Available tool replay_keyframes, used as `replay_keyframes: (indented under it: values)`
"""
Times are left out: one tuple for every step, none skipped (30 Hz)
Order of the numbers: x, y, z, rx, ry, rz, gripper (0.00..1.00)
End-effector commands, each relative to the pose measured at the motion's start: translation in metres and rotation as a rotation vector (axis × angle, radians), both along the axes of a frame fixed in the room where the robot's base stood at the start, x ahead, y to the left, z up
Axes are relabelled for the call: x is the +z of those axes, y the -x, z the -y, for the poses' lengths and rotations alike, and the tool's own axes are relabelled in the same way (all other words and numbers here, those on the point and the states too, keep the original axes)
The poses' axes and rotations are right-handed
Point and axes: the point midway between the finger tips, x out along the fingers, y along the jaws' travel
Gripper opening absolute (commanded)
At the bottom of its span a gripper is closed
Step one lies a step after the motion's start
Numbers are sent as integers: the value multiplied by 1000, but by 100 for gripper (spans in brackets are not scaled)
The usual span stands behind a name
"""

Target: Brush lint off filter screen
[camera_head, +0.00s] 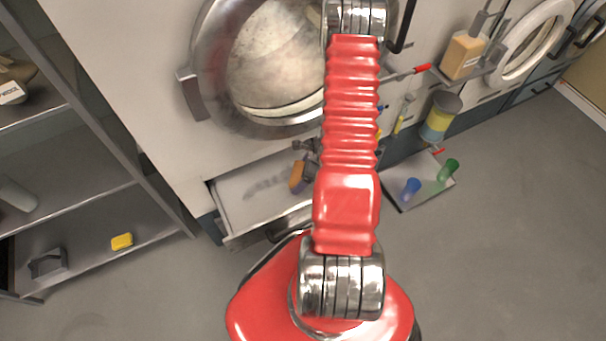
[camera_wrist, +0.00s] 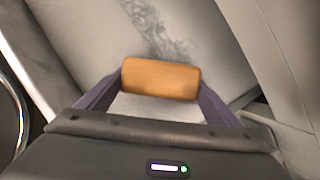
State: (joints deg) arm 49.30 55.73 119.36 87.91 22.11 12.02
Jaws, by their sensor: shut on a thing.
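The filter screen (camera_head: 235,189) is a pale flat panel in an open drawer below the round machine door, with a grey streak of lint (camera_head: 264,186) along it. In the wrist view the lint (camera_wrist: 150,25) lies on the pale screen (camera_wrist: 90,45), just beyond the brush. My gripper (camera_wrist: 160,85) is shut on an orange-brown brush block (camera_wrist: 160,78), with a purple finger at each end. In the head view the brush (camera_head: 297,176) is at the right part of the drawer, partly hidden by my red arm. Whether its bristles touch the screen is hidden.
A grey tray (camera_head: 405,200) with a blue cup (camera_head: 412,187) and a green cup (camera_head: 449,169) is at right. A bottle (camera_head: 462,54) stands on a bracket above. Grey shelves (camera_head: 75,180) stand at left, with a yellow sponge (camera_head: 122,242). Floor at lower right is clear.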

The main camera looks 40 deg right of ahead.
Motion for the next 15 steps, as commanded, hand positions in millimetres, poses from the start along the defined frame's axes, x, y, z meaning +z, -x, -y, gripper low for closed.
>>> replay_keyframes:
  values:
    - [-4,4,-7,4,-13,-9,57]
    - [-4,4,-8,4,-13,-9,57]
    - [-5,4,-8,5,-13,-10,57]
    - [-5,4,-8,5,-13,-10,57]
    - [-5,4,-9,5,-14,-10,57]
    - [-5,4,-10,5,-15,-10,57]
    - [-5,4,-11,6,-16,-11,57]
    - [-5,4,-13,5,-16,-11,57]
    - [-5,3,-15,5,-16,-11,57]
    - [-5,3,-17,5,-17,-12,57]
    - [-4,2,-19,6,-17,-11,57]
    - [-4,1,-22,7,-16,-11,57]
    - [-4,0,-23,7,-16,-11,57]
    - [-4,0,-25,7,-16,-11,57]
    - [-4,-1,-27,6,-15,-12,57]
